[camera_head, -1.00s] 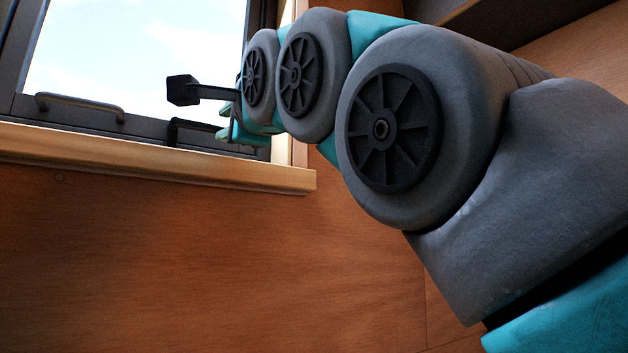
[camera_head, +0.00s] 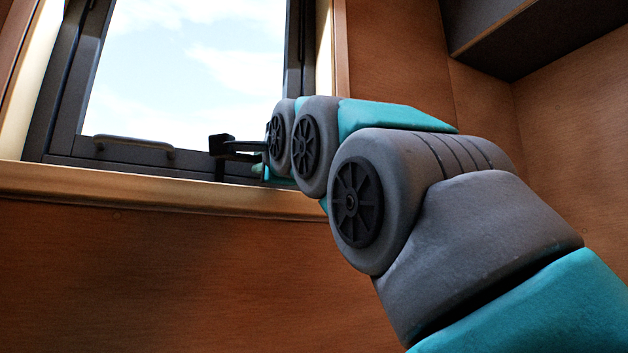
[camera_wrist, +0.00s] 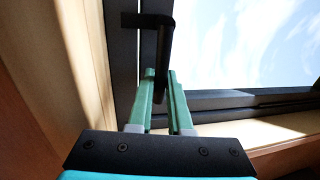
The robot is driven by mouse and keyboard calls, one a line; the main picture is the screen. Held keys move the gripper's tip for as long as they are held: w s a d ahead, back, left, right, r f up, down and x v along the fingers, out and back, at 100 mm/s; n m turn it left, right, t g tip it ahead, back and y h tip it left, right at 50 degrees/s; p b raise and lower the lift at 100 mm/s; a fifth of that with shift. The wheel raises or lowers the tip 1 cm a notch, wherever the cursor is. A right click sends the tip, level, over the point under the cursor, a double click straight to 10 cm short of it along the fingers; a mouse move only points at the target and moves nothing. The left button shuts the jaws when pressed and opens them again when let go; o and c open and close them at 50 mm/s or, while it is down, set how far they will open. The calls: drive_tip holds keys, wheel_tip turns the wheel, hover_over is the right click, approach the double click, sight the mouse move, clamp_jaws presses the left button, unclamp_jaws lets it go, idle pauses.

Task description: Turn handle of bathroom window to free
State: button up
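The black L-shaped window handle (camera_wrist: 164,38) is on the dark window frame at top centre in the wrist view. Its free arm points down toward me. My gripper (camera_wrist: 162,74) has its two green fingers on either side of the handle's lower end. The fingers stand apart with the handle between them. Whether they press on it cannot be made out. In the head view the handle (camera_head: 219,168) shows low on the window frame, partly hidden by my wrist. The fingers are mostly hidden there.
A dark grab bar (camera_head: 134,143) runs along the bottom window frame. The wooden sill (camera_head: 150,195) lies just below the window. A dark cabinet or shelf (camera_head: 520,30) hangs at upper right. The wooden wall (camera_head: 150,280) below the sill is bare.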

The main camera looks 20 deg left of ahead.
clamp_jaws()
idle(1.0)
drive_tip(key=shift+w, duration=0.1)
